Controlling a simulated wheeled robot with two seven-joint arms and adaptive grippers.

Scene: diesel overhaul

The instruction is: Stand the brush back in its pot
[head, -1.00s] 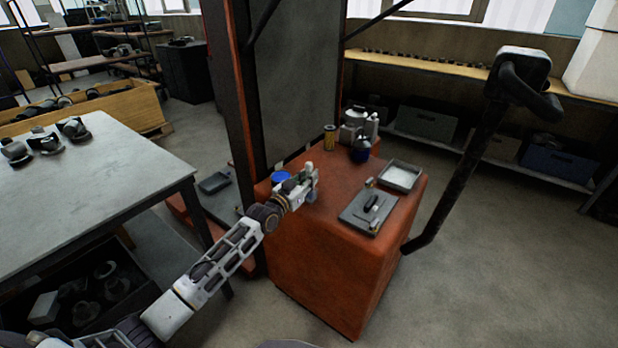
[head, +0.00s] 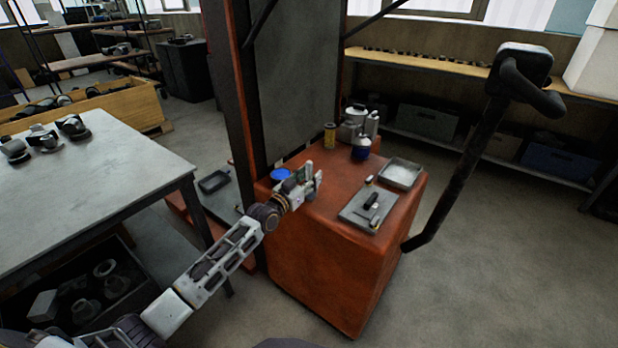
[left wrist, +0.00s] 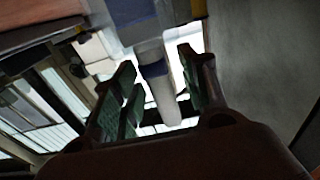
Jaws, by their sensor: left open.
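My left gripper (head: 312,183) is open above the near left part of the orange housing top (head: 322,200), beside a round blue thing (head: 281,175) that may be the pot. I cannot make out a brush for sure. A small dark piece (head: 371,199) lies on a grey tray (head: 352,212) to the right of the gripper. In the left wrist view, the open fingers (left wrist: 155,95) have a white cylinder with a blue band (left wrist: 160,88) showing between them. I cannot tell whether it is between the jaws or behind them. My right gripper is not in view.
A black tiller arm (head: 470,155) rises on the right. A grey table (head: 90,185) stands left.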

